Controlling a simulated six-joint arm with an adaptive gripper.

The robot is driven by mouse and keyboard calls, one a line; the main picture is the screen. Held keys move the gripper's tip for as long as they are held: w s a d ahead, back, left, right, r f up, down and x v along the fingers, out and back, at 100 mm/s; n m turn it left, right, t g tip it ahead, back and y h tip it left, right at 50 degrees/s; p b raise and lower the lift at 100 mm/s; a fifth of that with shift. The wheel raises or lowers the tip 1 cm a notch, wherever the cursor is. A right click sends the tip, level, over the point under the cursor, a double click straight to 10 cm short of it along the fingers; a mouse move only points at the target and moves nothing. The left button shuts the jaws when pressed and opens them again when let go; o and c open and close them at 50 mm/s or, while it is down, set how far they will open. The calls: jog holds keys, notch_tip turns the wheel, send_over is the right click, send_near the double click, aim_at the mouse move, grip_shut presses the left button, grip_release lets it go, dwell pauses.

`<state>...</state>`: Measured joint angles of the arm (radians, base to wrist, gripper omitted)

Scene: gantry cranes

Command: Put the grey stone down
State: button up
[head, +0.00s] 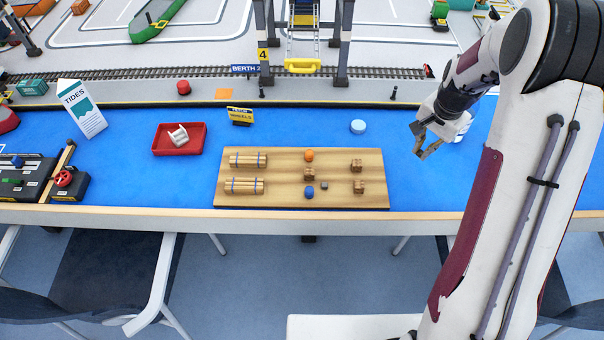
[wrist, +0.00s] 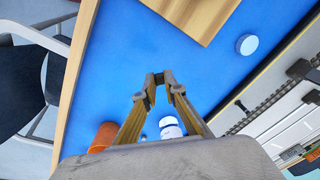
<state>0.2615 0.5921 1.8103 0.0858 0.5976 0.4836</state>
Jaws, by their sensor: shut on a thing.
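My gripper (head: 421,143) is over the right part of the blue table, to the right of the wooden board, above the table top. In the wrist view its fingertips (wrist: 159,88) are shut on a small grey stone (wrist: 159,78), which is mostly hidden by the fingers. Another small grey piece (head: 324,187) lies on the wooden board (head: 335,200), beside a blue ball (head: 309,192).
The board also carries an orange ball (head: 309,155), log bundles (head: 245,186) and crates (head: 357,166). A red tray (head: 158,149) is at left. A white-blue disc (head: 358,126) stands behind the board. An orange cup (wrist: 104,137) is near my gripper. Blue table between is clear.

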jog(key=s+a+n, duration=0.7)
jog(key=a, duration=0.2)
notch_tip(320, 180, up, 3)
jog(key=m, duration=0.7)
send_over(286, 182)
jog(key=shift+r+g+h, duration=0.2)
jog(key=shift+g+h, duration=0.2)
jog(key=shift+f, duration=3.15)
